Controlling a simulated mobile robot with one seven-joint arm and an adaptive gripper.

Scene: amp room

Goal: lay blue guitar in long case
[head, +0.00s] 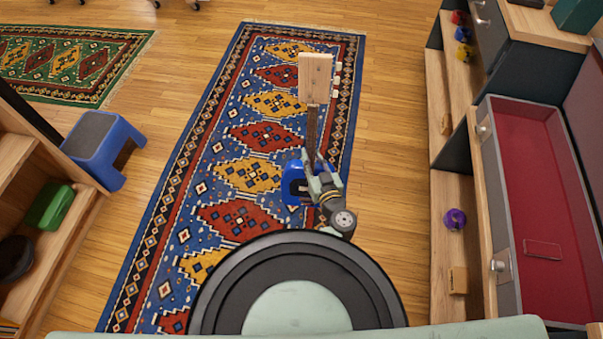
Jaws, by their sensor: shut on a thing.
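The blue guitar shows in the head view with its pale wooden headstock (315,78) away from me and its dark neck running down to my gripper. Its blue body (293,182) is partly hidden behind my gripper and wrist. My gripper (314,168) is shut on the guitar, around where the neck meets the body. The guitar is over the patterned rug, apart from the case. The long case (545,170) lies open at the right, with a dark red lining and a grey rim. A small red rectangular panel lies within its near part.
A wooden cabinet with drawers (490,35) and shelves with small coloured items, including a purple one (455,219), runs along the right. A blue step stool (103,150) and a low shelf with a green box (50,207) stand left. The rug (215,150) is clear.

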